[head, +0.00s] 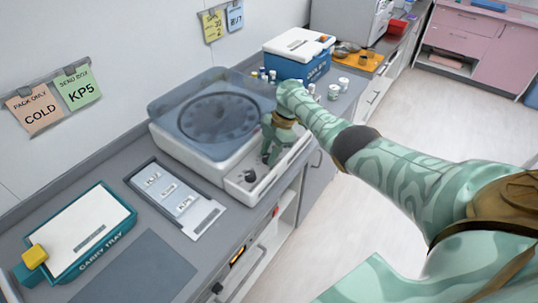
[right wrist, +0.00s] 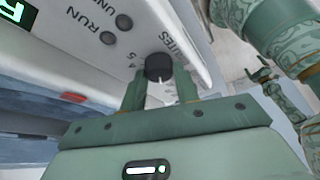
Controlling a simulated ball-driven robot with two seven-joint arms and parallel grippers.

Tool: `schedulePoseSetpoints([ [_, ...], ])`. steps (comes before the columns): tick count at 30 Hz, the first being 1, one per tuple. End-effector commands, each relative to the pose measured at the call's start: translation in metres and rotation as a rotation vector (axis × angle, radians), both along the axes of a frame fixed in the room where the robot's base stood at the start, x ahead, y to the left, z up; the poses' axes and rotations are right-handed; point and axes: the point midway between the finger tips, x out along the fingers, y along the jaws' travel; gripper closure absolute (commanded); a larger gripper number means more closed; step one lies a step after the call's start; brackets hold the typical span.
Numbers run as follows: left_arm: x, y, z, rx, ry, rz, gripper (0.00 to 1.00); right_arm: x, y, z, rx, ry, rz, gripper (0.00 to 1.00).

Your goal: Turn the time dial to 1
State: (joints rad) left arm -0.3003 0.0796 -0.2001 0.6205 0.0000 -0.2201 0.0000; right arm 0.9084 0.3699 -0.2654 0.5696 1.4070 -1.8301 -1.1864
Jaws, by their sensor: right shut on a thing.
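The time dial (right wrist: 158,67) is a small black round knob on the white front panel of a centrifuge (head: 205,150). In the right wrist view it sits between the fingertips of my right gripper (right wrist: 160,88), which is shut on it. A white mark on the knob points toward the gripper. The digits 5 and 4 show left of the knob; other digits are hidden by the fingers or too small to read. In the head view my right gripper (head: 269,155) reaches down at the panel's right part and hides the dial. A green shape in the right wrist view may be my left gripper (right wrist: 262,74).
The centrifuge has a translucent lid (head: 215,105). Dark round controls (right wrist: 124,22) sit beside the dial, one near the word RUN. A label tray (head: 175,197) and a carry tray (head: 85,235) lie left on the counter. A blue cool box (head: 297,65) stands behind.

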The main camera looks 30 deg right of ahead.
Motion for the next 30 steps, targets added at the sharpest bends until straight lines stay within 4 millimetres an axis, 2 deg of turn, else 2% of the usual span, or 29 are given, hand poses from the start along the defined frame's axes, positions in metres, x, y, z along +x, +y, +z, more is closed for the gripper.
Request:
schedulePoseSetpoints([
  [17,-0.0003,0.0,-0.0034,0.0,0.001,0.0,0.0,-0.0007,-0.0001,-0.0011,-0.002,0.003,0.036,0.92],
  [18,-0.0003,0.0,-0.0035,0.0,0.001,0.0,0.0,-0.0007,-0.0001,-0.0011,-0.001,0.003,0.036,0.66],
  [20,-0.0003,0.0,-0.0035,0.0,0.001,0.0,0.0,-0.0006,-0.0001,-0.0011,-0.001,0.003,0.036,0.5],
  [30,-0.0001,0.0001,-0.0019,0.0,0.001,0.0,0.0,0.0001,-0.0011,0.0027,-0.001,0.001,0.035,0.48],
])
